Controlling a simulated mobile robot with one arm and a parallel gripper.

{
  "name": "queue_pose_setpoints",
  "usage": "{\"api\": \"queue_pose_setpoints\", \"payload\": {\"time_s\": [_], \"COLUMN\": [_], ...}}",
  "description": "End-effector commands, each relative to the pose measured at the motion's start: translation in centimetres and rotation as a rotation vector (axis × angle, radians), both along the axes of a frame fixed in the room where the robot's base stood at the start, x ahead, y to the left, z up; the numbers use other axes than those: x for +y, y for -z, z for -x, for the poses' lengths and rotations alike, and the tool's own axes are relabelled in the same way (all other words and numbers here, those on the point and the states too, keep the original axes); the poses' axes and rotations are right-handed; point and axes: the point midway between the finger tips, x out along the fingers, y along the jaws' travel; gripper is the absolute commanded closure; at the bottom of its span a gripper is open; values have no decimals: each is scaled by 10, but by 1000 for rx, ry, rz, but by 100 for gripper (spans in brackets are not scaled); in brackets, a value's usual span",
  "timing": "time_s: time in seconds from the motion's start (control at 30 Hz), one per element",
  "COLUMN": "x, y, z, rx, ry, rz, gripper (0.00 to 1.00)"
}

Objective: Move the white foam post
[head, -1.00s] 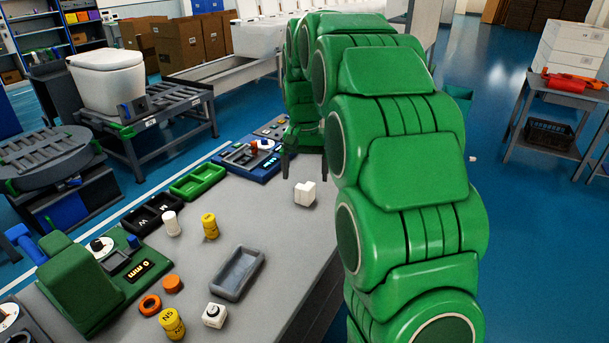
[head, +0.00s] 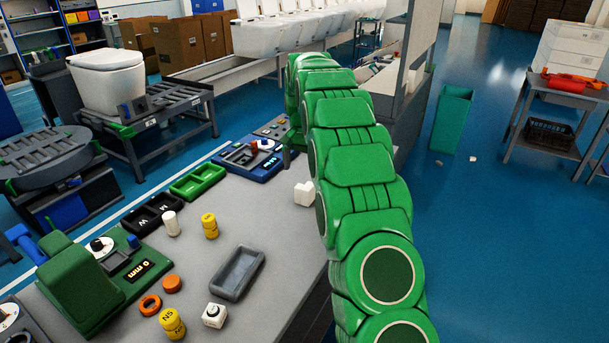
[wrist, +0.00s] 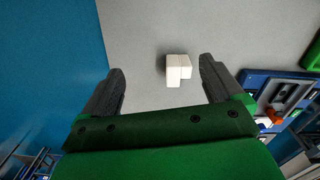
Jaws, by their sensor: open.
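A small white stepped block (head: 304,193) lies on the grey bench top near its right edge. In the wrist view the same white block (wrist: 177,69) lies ahead of my gripper (wrist: 162,69), between the lines of its two dark fingers and apart from them. My gripper is open and empty. In the head view my green arm hides most of the gripper. A short white cylinder (head: 171,223) stands upright on the bench by the black tray. I cannot tell for sure which white piece is the foam post.
Bench around the stepped block is clear.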

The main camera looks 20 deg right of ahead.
Motion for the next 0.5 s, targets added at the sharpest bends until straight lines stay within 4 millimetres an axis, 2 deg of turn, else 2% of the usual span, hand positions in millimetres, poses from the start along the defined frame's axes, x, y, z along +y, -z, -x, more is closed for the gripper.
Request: {"api": "queue_pose_setpoints", "payload": {"time_s": [0.1,0.5], "x": [-4,-18], "y": [13,57], "z": [-16,-59], "rx": [-6,-18], "ry": [20,90], "rz": [1,4], "gripper": [6,6]}}
